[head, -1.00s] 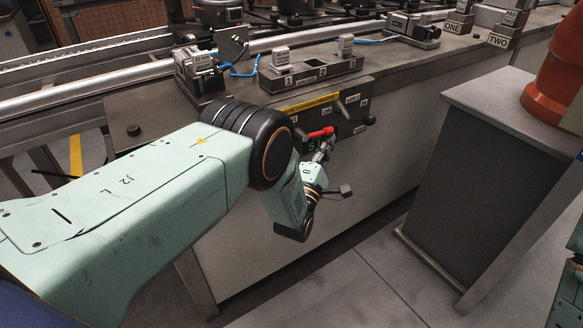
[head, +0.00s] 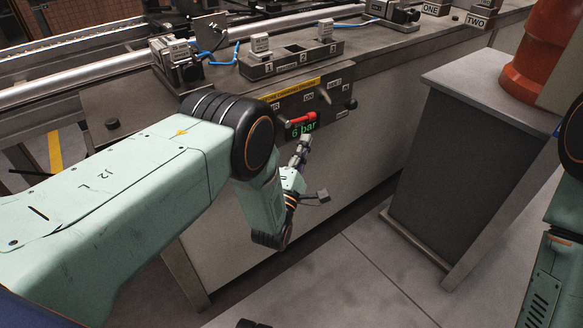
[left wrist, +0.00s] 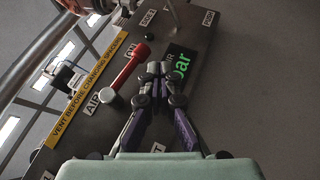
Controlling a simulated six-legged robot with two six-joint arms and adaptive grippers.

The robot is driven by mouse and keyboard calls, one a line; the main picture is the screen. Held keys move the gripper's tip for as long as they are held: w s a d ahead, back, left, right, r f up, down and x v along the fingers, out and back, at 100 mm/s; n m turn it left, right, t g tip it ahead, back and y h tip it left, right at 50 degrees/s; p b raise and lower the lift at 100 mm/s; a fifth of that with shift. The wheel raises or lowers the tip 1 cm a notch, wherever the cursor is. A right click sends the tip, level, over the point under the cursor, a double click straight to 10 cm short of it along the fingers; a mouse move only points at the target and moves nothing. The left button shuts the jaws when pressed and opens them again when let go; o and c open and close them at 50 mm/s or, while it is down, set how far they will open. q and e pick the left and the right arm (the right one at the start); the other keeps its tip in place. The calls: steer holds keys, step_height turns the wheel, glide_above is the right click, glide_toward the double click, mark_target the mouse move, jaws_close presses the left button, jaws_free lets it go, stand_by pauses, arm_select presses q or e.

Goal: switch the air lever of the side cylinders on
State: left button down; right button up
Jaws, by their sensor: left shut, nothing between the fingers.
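The air lever (head: 302,118) has a red handle on the front panel of the bench. In the left wrist view the lever (left wrist: 129,66) runs from its grey pivot beside the AIR label (left wrist: 92,104), and its red tip lies close to the ON label (left wrist: 130,51). A green readout (head: 304,130) just below the lever shows 6 bar. My left gripper (head: 306,139) is shut and empty, just below the readout and apart from the lever. It also shows in the left wrist view (left wrist: 153,70), partly over the readout's edge. My right gripper is out of view.
A yellow warning strip (head: 291,90) runs above the lever. A dark knob (head: 351,104) sticks out at the panel's right. A numbered block (head: 290,62) stands on the bench top. A grey pedestal (head: 440,165) with an orange part stands right. Floor between is clear.

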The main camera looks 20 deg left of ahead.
arm_select(q)
steer(key=v, duration=0.7)
stand_by(0.3)
